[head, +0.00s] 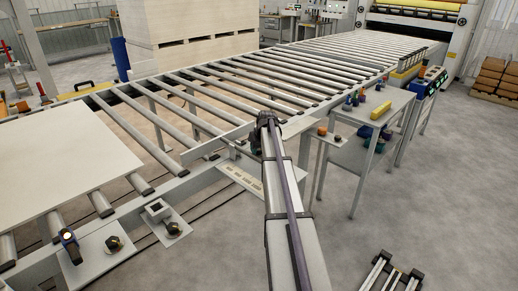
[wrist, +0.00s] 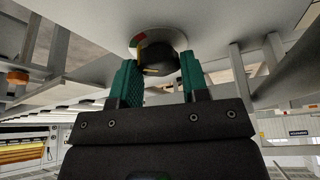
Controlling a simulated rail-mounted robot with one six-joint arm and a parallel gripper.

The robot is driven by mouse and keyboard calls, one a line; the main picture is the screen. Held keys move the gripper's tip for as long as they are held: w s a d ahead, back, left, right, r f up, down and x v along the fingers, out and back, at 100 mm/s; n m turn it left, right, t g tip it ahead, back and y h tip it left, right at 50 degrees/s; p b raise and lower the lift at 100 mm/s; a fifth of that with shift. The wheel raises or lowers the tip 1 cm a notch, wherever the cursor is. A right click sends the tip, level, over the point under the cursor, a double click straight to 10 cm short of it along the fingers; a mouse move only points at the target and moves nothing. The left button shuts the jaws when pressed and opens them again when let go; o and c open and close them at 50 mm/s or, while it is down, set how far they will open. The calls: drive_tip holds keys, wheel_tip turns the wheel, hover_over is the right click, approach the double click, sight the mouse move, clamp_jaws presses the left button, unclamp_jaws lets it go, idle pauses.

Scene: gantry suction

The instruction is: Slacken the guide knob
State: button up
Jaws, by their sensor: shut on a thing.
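The guide knob (wrist: 158,64) is a dark round knob in the wrist view. It sits in front of a round disc (wrist: 141,40) with red, yellow and green marks on a pale metal surface. My gripper (wrist: 161,72) has one green ridged finger on each side of the knob and is shut on it. A yellow pointer mark shows low on the knob. In the head view my arm ends beside the roller conveyor, at the long pale guide rail (head: 215,145). My arm hides the knob and the fingers there.
A grey cart (head: 372,118) with several coloured bottles and a yellow block stands right of my arm. A pale board (head: 55,160) lies on the rollers at left. Two other dark knobs (head: 113,243) sit on plates at front left. Open floor (head: 440,200) lies at right.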

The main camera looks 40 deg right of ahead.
drive_tip(key=shift+d+n+y, duration=0.1)
drive_tip(key=shift+n+y, duration=0.55)
drive_tip(key=shift+n, duration=1.05)
drive_tip(key=shift+n+y, duration=0.65)
drive_tip(key=shift+n, duration=1.05)
drive_tip(key=o, duration=0.9)
drive_tip(key=p+v, duration=1)
drive_tip(key=shift+r, duration=0.35)
